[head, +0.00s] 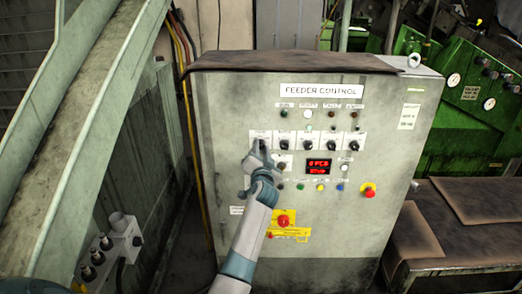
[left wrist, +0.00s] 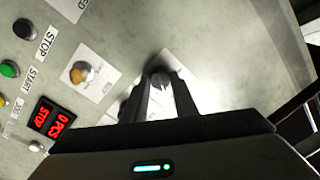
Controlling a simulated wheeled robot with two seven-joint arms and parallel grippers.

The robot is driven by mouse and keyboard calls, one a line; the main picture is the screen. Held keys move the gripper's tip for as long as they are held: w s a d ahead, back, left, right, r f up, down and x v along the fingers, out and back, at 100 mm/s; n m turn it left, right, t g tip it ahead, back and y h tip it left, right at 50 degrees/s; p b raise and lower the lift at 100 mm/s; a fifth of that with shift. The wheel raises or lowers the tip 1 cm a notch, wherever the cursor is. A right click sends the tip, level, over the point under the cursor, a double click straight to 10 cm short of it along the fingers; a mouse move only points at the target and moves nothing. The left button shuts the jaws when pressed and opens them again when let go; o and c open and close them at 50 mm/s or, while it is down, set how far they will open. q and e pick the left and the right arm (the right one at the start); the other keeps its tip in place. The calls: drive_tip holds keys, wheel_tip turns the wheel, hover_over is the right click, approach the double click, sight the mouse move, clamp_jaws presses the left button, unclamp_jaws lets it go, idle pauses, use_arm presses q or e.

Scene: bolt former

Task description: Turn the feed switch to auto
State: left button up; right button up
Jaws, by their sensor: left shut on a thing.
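The grey feeder control panel (head: 225,215) stands upright in the middle of the head view. A row of dark rotary switches on white plates crosses its upper half; the small labels are too blurred to read. My left gripper (head: 262,149) reaches up to the leftmost switch plate (head: 260,134) of this row. In the left wrist view the left gripper (left wrist: 159,88) is shut on a rotary switch knob (left wrist: 160,76), with one finger on each side. The fingers hide much of the knob, so I cannot tell its setting. My right gripper is not in view.
A red-lit display (head: 318,168), a lower switch (head: 283,166) and coloured push buttons lie close to the right of my gripper. A red emergency knob (head: 283,221) is below, another (head: 369,190) at right. Green machinery (head: 470,95) stands behind at right.

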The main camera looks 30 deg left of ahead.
use_arm(q)
drive_tip(key=shift+m, duration=1.6)
drive_tip(key=o, duration=1)
drive_tip(key=shift+o, duration=0.2)
